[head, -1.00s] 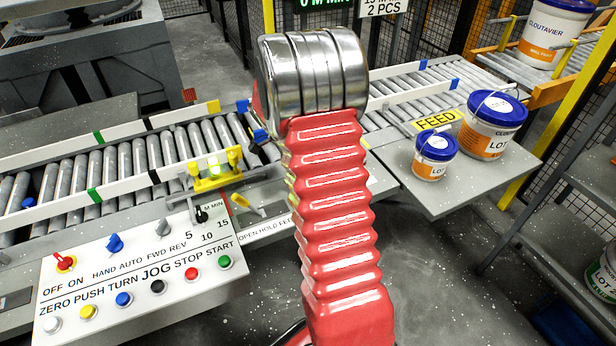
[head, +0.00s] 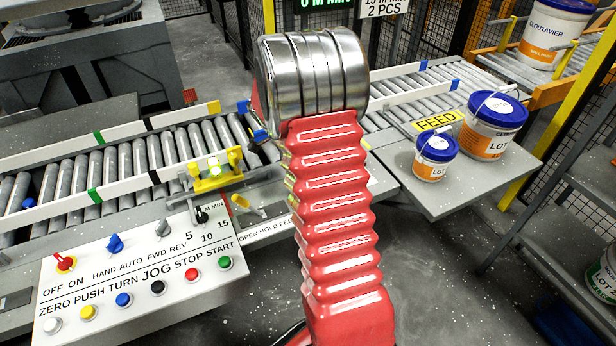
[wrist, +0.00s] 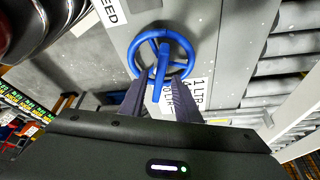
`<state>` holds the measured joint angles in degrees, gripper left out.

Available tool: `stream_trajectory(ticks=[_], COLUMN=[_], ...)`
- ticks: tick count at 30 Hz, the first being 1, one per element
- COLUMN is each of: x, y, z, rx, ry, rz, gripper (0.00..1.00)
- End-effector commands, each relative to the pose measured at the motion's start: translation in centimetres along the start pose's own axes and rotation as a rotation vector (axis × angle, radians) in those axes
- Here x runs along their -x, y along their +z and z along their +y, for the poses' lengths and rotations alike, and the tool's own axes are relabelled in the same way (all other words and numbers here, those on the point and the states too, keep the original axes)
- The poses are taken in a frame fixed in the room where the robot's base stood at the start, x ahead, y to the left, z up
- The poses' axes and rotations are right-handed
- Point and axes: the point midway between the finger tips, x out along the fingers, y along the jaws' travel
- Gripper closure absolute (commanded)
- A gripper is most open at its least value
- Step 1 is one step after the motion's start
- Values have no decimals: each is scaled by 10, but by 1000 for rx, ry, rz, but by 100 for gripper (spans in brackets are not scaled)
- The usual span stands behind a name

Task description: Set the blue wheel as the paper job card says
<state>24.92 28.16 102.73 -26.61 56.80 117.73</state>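The blue wheel (wrist: 187,48) shows in the wrist view, a spoked ring on a grey panel. A blue bar runs down from its hub toward me. My gripper (wrist: 160,82) has its two dark fingers apart, at the near side of the wheel, with the lower end of the bar between them in the picture. I cannot tell whether they touch it. White labels reading LTR (wrist: 197,92) are beside the wheel, partly covered. In the head view my arm hides wheel and gripper.
A control panel (head: 140,270) with knobs and buttons stands at the lower left. Roller conveyors (head: 120,165) cross behind it. A small pail (head: 433,160) and a larger pail (head: 492,128) stand on the grey FEED shelf. A green display (head: 325,4) reads 0 M MIN.

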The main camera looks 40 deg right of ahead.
Motion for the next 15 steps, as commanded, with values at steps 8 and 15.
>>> stream_trajectory(ticks=[8, 15], x=[38, 80], y=[0, 1], z=[-1, -1], rx=[0, 0], ry=[-5, -4], rz=[-1, -2], gripper=[70, 70])
